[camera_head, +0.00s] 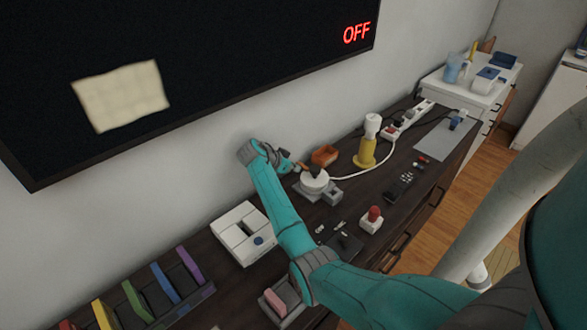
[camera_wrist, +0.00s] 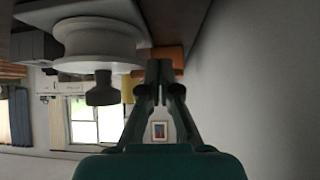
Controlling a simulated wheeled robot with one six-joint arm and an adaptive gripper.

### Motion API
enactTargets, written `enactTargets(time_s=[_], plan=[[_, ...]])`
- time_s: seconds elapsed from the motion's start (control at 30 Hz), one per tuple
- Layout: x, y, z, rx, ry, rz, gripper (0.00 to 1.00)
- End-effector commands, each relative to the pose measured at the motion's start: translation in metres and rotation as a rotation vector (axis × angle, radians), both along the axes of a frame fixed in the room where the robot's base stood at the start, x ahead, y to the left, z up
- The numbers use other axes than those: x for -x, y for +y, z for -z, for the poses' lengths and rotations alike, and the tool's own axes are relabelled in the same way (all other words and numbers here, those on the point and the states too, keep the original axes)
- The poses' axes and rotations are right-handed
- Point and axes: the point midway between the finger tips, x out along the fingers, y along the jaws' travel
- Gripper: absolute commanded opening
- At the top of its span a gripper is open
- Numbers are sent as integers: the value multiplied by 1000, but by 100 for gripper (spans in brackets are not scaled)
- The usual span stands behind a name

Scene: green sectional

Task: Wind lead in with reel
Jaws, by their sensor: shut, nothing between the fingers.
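The reel (camera_head: 315,182) is a white drum on a grey base on the dark counter. Its white lead (camera_head: 355,174) runs right and curves up towards a power strip (camera_head: 405,122). In the wrist view, the reel (camera_wrist: 100,42) fills the upper left, and a dark grey knob (camera_wrist: 103,89) sticks out from its face. My gripper (camera_head: 301,166) is beside the reel, on its wall side. In the wrist view, my gripper (camera_wrist: 158,72) has its fingertips together with nothing held, just right of the knob and apart from it.
An orange-brown tray (camera_head: 325,154) sits right behind the reel, with a yellow and white bottle-like object (camera_head: 367,150) further right. A white box (camera_head: 232,239) and a rack of coloured folders (camera_head: 150,300) are to the left. A red-topped button (camera_head: 372,217) stands near the front.

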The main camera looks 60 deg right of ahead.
Motion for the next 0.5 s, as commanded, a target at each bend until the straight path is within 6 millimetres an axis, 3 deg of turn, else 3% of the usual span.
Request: enactTargets(time_s=[0.5], plan=[[-1,-14,-1,0,-1,1,0]])
